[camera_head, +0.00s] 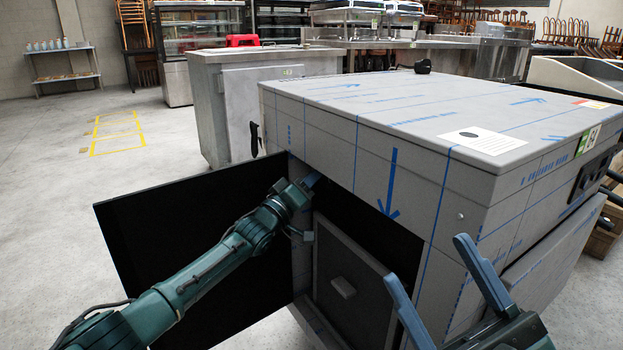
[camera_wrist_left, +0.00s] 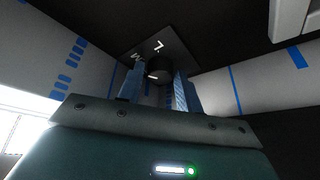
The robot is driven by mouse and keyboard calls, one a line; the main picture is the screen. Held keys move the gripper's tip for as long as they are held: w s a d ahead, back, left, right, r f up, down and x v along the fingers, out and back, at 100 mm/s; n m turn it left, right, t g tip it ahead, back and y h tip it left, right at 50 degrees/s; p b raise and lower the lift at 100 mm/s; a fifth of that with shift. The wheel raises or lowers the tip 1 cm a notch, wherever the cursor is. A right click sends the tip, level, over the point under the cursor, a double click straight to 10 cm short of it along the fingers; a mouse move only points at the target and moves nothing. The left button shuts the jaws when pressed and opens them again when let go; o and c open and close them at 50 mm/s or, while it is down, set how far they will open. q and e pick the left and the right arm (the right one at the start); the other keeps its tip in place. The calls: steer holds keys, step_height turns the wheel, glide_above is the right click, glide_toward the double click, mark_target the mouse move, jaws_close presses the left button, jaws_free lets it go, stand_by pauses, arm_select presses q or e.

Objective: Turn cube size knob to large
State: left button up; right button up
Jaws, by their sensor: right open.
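The cube size knob (camera_wrist_left: 159,71) is a dark round knob with a short white mark. It sits on a dark plate (camera_wrist_left: 177,50) lettered L and M, inside the machine. The knob shows only in the left wrist view; the machine hides it in the head view. My left gripper (camera_wrist_left: 156,80) has one finger on each side of the knob. Whether the fingers press on it I cannot tell. In the head view my left gripper (camera_head: 308,182) reaches into the machine's front opening, its tips partly hidden. My right gripper (camera_head: 430,260) is open and empty before the machine (camera_head: 420,110).
A black door panel (camera_head: 190,225) stands swung open on the left, behind my left arm. A grey panel with a small handle (camera_head: 350,265) is below the opening. A grey cabinet (camera_head: 245,110) stands behind.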

arm_select(q)
steer(key=c, duration=0.6)
steer(key=shift+o, duration=0.2)
steer(key=shift+m+h, duration=0.6)
steer(key=shift+m, duration=0.3)
steer(key=shift+f, duration=0.1)
steer(key=o, duration=1)
steer(key=shift+c, duration=0.2)
arm_select(e)
steer(key=shift+f, duration=0.1)
arm_select(q)
steer(key=shift+a, duration=0.1)
steer(key=p+v, duration=0.6)
steer(key=v, duration=0.7)
steer(key=shift+r, duration=0.2)
arm_select(e)
step_height(320, 180, down, 7)
steer(key=m+g+h, duration=0.1)
steer(key=m+h, duration=0.6)
steer(key=shift+a+f+m, duration=0.15)
steer(key=shift+a+m, duration=0.15)
steer(key=shift+a, duration=0.05)
arm_select(q)
steer(key=shift+a, duration=0.1)
